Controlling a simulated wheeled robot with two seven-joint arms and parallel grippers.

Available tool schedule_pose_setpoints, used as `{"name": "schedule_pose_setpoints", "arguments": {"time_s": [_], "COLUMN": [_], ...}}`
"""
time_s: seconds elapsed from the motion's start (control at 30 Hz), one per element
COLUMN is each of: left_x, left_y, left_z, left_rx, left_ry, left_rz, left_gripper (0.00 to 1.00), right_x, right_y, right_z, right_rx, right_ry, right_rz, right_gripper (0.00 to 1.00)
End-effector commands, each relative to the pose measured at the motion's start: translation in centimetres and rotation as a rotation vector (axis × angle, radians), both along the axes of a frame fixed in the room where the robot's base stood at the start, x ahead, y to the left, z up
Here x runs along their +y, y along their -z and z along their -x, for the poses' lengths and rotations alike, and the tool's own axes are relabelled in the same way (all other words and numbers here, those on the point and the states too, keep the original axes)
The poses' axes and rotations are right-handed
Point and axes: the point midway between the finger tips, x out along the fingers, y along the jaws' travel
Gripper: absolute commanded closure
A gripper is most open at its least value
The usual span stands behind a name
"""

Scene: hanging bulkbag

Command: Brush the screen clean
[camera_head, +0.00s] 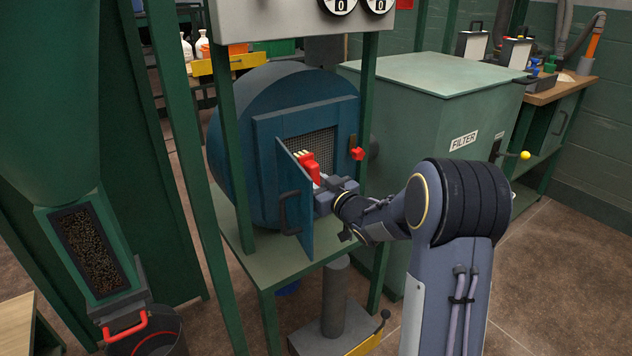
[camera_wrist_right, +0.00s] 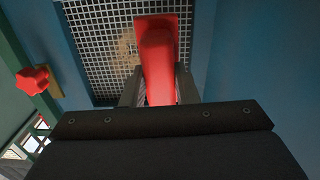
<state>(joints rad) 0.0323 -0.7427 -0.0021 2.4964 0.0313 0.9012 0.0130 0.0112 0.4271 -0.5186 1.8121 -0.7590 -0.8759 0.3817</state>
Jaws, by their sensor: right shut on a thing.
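The screen (camera_head: 314,146) is a grey mesh set in the square opening of a blue round housing (camera_head: 250,105). In the right wrist view the mesh (camera_wrist_right: 95,35) fills the top, with a tan patch (camera_wrist_right: 127,48) left of the brush. My right gripper (camera_head: 322,187) is shut on a red brush (camera_head: 311,168) with pale bristles, at the opening. The brush (camera_wrist_right: 160,60) also shows in the right wrist view, in front of the mesh; I cannot tell if its bristles touch. The blue door (camera_head: 297,205) stands open. My left gripper is out of view.
A red knob (camera_head: 357,153) sticks out at the opening's right edge. Green frame posts (camera_head: 228,140) stand around the housing. A green filter box (camera_head: 440,100) is to the right. A hopper with a dark window (camera_head: 92,250) is at left, above a bucket (camera_head: 150,335).

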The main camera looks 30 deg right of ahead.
Motion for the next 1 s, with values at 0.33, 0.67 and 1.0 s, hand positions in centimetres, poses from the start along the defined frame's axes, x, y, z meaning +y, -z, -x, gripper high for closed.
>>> {"name": "schedule_pose_setpoints", "arguments": {"time_s": [0.33,0.67,1.0], "left_x": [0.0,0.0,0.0], "left_y": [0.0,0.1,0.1], "left_z": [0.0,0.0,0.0], "left_rx": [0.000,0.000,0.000], "left_ry": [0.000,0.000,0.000], "left_rz": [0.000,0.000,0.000], "left_gripper": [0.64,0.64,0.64], "right_x": [0.0,0.1,0.1], "right_y": [0.0,0.0,-0.1], "right_z": [-0.3,-1.0,-1.7], "right_rx": [-0.001,-0.001,-0.002], "right_ry": [-0.001,-0.001,0.000], "right_rz": [0.001,0.001,0.001], "right_gripper": [0.91,0.91,0.91]}}
